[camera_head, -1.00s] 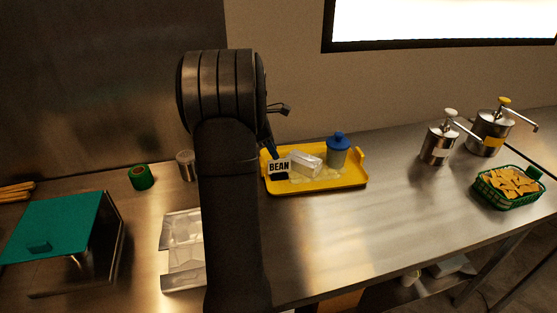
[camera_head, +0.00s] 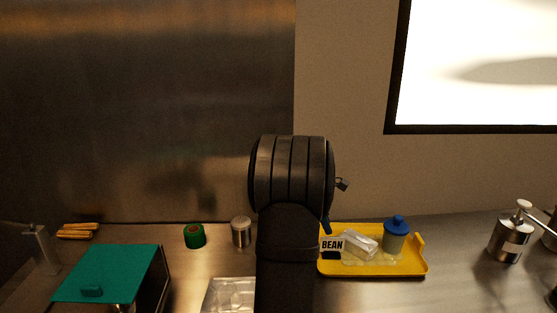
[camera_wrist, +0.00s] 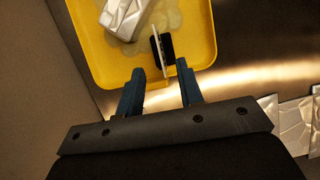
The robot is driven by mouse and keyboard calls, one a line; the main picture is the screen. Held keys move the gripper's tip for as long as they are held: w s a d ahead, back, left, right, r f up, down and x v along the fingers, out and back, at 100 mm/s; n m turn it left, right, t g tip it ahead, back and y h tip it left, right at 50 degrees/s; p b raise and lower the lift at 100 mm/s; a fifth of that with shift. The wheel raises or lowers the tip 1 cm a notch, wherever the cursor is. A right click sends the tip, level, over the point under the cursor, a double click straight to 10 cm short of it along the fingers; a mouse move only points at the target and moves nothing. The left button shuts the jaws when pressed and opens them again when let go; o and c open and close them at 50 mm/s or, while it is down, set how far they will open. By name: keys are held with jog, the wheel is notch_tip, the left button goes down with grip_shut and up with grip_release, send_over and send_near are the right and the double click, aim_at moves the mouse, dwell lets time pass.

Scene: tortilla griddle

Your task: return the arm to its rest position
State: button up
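My arm (camera_head: 288,250) stands upright in the middle of the head view. It hides most of my gripper; only a bit of a blue finger shows beside the BEAN sign (camera_head: 332,245). In the wrist view my gripper (camera_wrist: 160,70) has its two blue fingers apart. The sign, seen edge-on (camera_wrist: 158,57) with its black base, shows between and beyond the fingertips. Neither finger visibly touches it. The sign stands at the left end of the yellow tray (camera_head: 380,270).
The tray also holds a clear-wrapped packet (camera_head: 358,243) and a blue-lidded jar (camera_head: 395,238). A metal pump dispenser (camera_head: 510,235) stands right. Left are a steel canister (camera_head: 241,232), a green roll (camera_head: 194,236), a teal-lidded box (camera_head: 107,272) and foil (camera_head: 230,293). Bare counter separates tray and dispenser.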

aim_at(337, 237)
jog(key=x, duration=0.8)
jog(key=shift+d+f, duration=0.2)
jog(key=shift+f, duration=0.1)
jog(key=shift+r, duration=1.6)
